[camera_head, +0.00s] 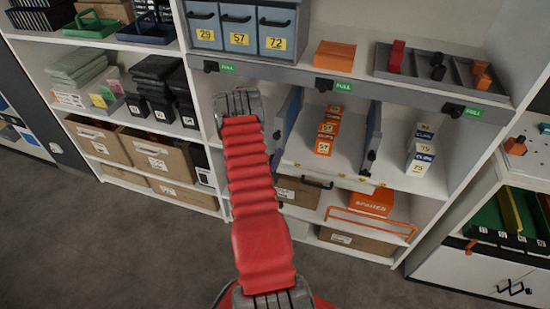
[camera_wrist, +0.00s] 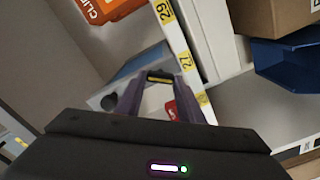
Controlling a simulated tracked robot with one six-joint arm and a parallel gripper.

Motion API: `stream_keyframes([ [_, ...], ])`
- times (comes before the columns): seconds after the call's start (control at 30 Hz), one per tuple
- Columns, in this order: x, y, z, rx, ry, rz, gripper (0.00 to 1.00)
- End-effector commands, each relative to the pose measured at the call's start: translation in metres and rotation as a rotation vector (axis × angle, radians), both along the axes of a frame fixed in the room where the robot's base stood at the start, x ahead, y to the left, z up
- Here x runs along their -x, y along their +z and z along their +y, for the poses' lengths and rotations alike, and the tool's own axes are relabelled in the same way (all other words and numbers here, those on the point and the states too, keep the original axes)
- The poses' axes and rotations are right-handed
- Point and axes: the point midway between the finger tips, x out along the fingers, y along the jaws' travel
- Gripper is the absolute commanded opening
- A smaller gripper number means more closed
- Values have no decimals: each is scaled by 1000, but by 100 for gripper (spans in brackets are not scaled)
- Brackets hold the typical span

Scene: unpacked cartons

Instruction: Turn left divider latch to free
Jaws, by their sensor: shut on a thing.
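In the wrist view, the fingers of my gripper (camera_wrist: 160,82) come together around a small dark piece with yellow edges, which looks like the left divider latch (camera_wrist: 160,76). It is mostly hidden between the fingertips, so its turn angle cannot be told. A blue-grey panel, seemingly the left divider (camera_wrist: 133,70), lies just beyond, with a round black knob (camera_wrist: 108,102) beside it. In the head view, the left divider (camera_head: 290,116) stands right of my red arm, and my gripper is hidden. The right divider (camera_head: 374,128) stands further right with dark fittings.
Orange boxes (camera_head: 326,130) stand between the dividers, and white-and-dark clip boxes (camera_head: 421,150) stand to the right. Above is a shelf edge with green FULL labels (camera_head: 343,87). Number labels (camera_wrist: 185,61) line the shelf edge near my fingers. A blue bin (camera_wrist: 285,62) is at the right.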

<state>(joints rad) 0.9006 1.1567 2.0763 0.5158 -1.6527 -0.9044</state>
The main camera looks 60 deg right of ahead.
Motion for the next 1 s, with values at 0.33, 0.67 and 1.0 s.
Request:
stream_keyframes([
  [0.33,0,-5,3,41,4,325,12],
  [0.67,-1,-7,4,76,6,554,12],
  [1.0,-1,-8,4,87,8,634,12],
])
